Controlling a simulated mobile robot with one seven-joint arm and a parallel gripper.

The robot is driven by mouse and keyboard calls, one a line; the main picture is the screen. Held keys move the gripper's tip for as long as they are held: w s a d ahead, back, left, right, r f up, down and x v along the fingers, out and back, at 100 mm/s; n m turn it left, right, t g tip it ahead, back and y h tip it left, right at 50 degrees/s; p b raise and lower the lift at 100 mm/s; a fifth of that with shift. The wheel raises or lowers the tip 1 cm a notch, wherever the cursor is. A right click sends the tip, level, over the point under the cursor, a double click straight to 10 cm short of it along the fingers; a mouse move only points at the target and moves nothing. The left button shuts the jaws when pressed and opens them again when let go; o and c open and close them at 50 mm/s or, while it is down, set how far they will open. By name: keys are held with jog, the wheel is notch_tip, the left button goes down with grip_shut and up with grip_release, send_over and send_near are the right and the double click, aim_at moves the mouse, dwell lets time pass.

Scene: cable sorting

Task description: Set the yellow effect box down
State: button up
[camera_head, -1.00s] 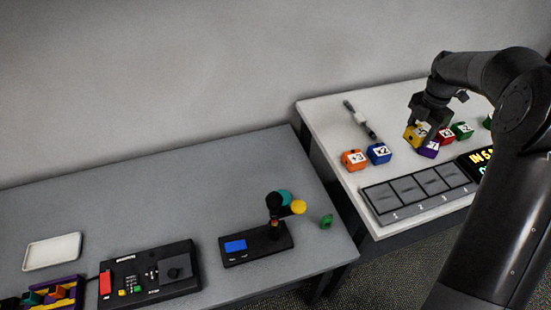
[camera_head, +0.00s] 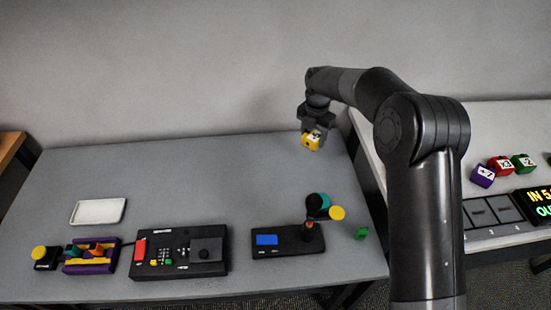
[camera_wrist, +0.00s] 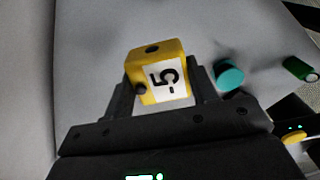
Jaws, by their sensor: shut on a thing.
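The yellow effect box (camera_head: 312,141) is a small cube with a white label. In the wrist view the box (camera_wrist: 157,72) shows a label that reads "-5", turned on its side, and dark round spots on other faces. My gripper (camera_head: 314,132) is shut on it, one finger on each side. In the wrist view my gripper (camera_wrist: 165,92) holds the box at its fingertips. The box is over the back right part of the grey table (camera_head: 180,165); the gap between box and table is hard to tell.
A black device with a blue screen (camera_head: 267,240), a teal piece (camera_head: 323,203) and a yellow disc (camera_head: 337,213) stand nearer the front. A green piece (camera_head: 361,234) lies by the right edge. A white tray (camera_head: 98,211) lies left. The table's back middle is clear.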

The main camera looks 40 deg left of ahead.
send_over(275, 158)
notch_tip(275, 158, down, 7)
jog(key=shift+d+f, duration=0.1)
jog(key=shift+f, duration=2.05)
jog(key=shift+f, duration=0.15)
jog(key=o, duration=1)
jog(key=shift+o, duration=0.2)
notch_tip(275, 158, up, 12)
jog(key=shift+r, duration=0.2)
